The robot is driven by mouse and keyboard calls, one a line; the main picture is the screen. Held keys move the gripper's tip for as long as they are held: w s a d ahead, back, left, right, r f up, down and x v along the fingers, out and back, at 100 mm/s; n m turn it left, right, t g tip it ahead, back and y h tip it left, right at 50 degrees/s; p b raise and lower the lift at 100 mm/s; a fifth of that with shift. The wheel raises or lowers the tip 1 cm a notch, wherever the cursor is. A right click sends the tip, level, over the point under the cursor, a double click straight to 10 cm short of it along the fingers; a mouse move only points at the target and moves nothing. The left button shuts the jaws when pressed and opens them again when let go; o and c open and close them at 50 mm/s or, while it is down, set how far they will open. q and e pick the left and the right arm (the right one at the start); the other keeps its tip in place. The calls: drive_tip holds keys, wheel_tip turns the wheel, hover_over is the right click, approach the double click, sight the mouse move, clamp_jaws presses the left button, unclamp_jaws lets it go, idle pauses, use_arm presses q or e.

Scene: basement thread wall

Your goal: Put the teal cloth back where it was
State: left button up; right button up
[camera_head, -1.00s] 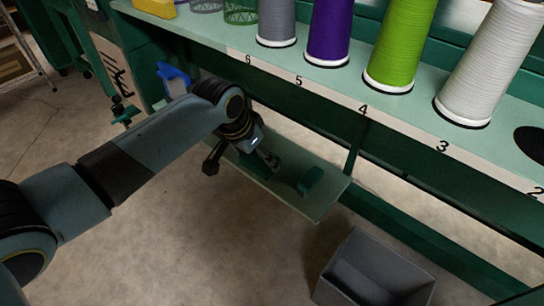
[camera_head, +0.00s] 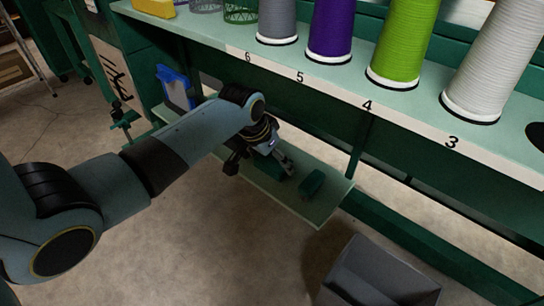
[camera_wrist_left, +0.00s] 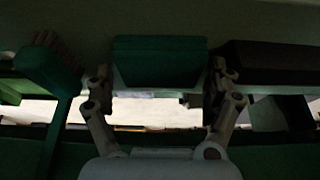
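The teal cloth (camera_wrist_left: 158,62) shows in the left wrist view as a folded, block-like piece, centred between my left gripper's (camera_wrist_left: 160,78) two fingers. The fingers lie close against its two sides and appear shut on it. In the head view my left gripper (camera_head: 283,164) is low over the narrow green lower shelf (camera_head: 312,212). A dark teal patch (camera_head: 269,169) shows beneath it, mostly hidden by the gripper. My right gripper is not in view.
Another small teal object (camera_head: 312,183) lies near the lower shelf's right end. A green brush (camera_wrist_left: 50,68) shows left in the wrist view. Above are thread cones, including a purple one (camera_head: 329,30), on the numbered shelf. A grey bin (camera_head: 380,275) stands on the floor.

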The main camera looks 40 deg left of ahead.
use_arm(q)
drive_tip(key=p+v, duration=0.4)
drive_tip(key=v, duration=0.8)
drive_tip(key=s+a+f+n+g, duration=0.1)
drive_tip(key=s+f, duration=0.6)
drive_tip(key=f, duration=0.4)
drive_tip(key=s+a+f+g, duration=0.1)
drive_tip(key=s+f, duration=0.5)
drive_tip(key=f, duration=0.4)
drive_tip(key=s+f, duration=0.4)
drive_tip(key=s, duration=0.6)
drive_tip(key=s+d+f+g, duration=0.1)
drive_tip(key=s+f, duration=0.4)
drive_tip(key=s, duration=0.5)
drive_tip(key=s+d+f+y, duration=0.1)
drive_tip(key=s+f, duration=0.3)
drive_tip(key=s, duration=0.5)
drive_tip(key=shift+s+f+g, duration=0.3)
drive_tip(key=shift+s+f, duration=0.1)
drive_tip(key=shift+d, duration=0.1)
